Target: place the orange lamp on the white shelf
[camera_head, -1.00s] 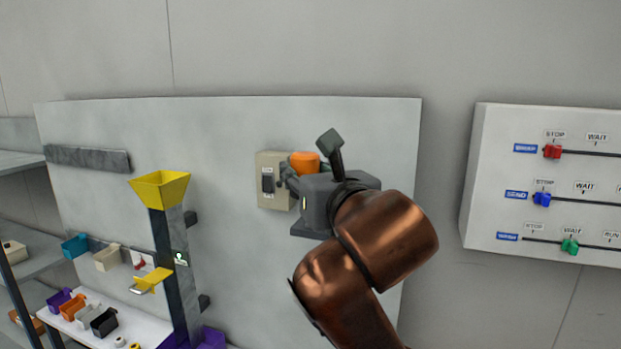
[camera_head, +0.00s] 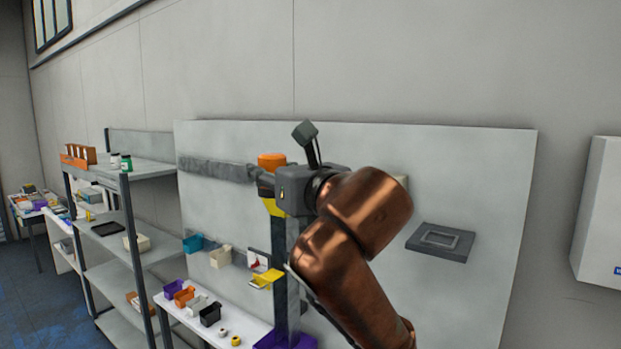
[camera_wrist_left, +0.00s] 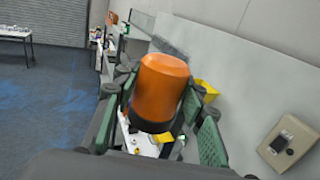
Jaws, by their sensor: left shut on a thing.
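The orange lamp (camera_head: 271,160) is a rounded orange cylinder with a dark base. My left gripper (camera_head: 264,180) is shut on it and holds it upright in the air, in front of the wall panel. In the left wrist view the lamp (camera_wrist_left: 161,85) sits between the two green-padded fingers (camera_wrist_left: 160,110). A pale shelf unit (camera_head: 150,172) with several levels stands at the left in the head view. A low white shelf (camera_head: 178,310) with small bins is below the gripper. I cannot tell which is the white shelf meant. My right gripper is out of view.
The pale panel (camera_head: 470,165) carries a grey bar (camera_head: 215,170), and a dark empty pad (camera_head: 440,241). Orange holders (camera_head: 78,156) and small bottles (camera_head: 121,162) occupy the shelf unit's top. A switch box (camera_wrist_left: 288,142) shows in the wrist view.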

